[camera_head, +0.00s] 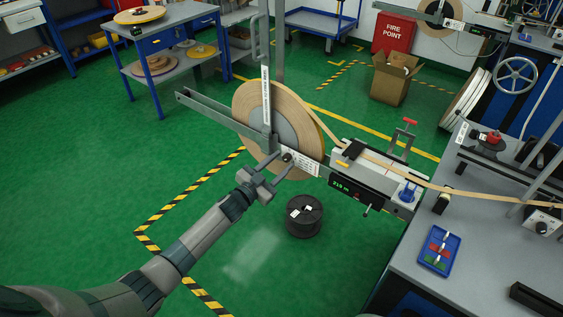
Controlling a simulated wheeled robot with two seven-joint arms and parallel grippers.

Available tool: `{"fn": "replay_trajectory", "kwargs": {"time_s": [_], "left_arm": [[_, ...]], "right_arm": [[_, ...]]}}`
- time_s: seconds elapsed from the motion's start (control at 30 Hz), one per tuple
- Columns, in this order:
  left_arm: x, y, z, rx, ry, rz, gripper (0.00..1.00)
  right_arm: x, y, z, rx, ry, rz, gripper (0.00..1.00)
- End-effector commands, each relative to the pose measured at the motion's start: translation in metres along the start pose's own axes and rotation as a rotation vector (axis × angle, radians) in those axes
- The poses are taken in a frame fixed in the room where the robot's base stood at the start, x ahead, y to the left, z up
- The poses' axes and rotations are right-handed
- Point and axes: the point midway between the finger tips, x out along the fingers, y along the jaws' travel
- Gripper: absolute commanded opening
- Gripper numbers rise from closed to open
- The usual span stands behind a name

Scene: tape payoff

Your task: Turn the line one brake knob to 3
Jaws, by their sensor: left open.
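The brake knob (287,157) is a small dark knob beside a white label plate (303,163), in front of the hub of a large tan tape roll (244,101). Its setting and the print on the plate are too small to read. My left gripper (279,169) comes in from the lower left and is open, with its fingers close to the knob on its near side. I cannot tell whether they touch it. My right gripper is not in view.
Tape runs right from the roll over a grey unit with a green display (343,186) to a grey bench (400,262). A black spool (304,215) stands on the floor below. A second tape roll (432,12) is at the top right. Green floor is clear at left.

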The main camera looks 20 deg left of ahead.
Motion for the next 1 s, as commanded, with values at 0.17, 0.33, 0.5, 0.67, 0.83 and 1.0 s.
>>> {"fn": "replay_trajectory", "kwargs": {"time_s": [0.17, 0.33, 0.5, 0.67, 0.83, 1.0], "left_arm": [[0.0076, 0.0006, -0.0003, -0.001, 0.000, 0.000, 0.40], [0.0079, 0.0007, 0.0000, -0.001, -0.001, 0.001, 0.40], [0.0077, 0.0006, 0.0000, 0.000, 0.000, 0.001, 0.23], [0.0076, 0.0006, 0.0000, 0.000, 0.000, 0.001, 0.00], [0.0075, 0.0007, 0.0001, 0.005, 0.000, 0.001, 0.00], [0.0074, 0.0009, 0.0002, 0.035, 0.000, 0.001, 0.00]], "right_arm": [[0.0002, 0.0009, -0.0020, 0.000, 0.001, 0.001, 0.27], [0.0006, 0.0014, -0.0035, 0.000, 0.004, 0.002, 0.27], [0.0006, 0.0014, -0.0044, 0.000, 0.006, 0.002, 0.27], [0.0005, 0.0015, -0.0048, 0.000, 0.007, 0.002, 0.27], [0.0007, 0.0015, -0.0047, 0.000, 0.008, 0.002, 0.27], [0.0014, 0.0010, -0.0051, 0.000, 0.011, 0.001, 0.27]]}}
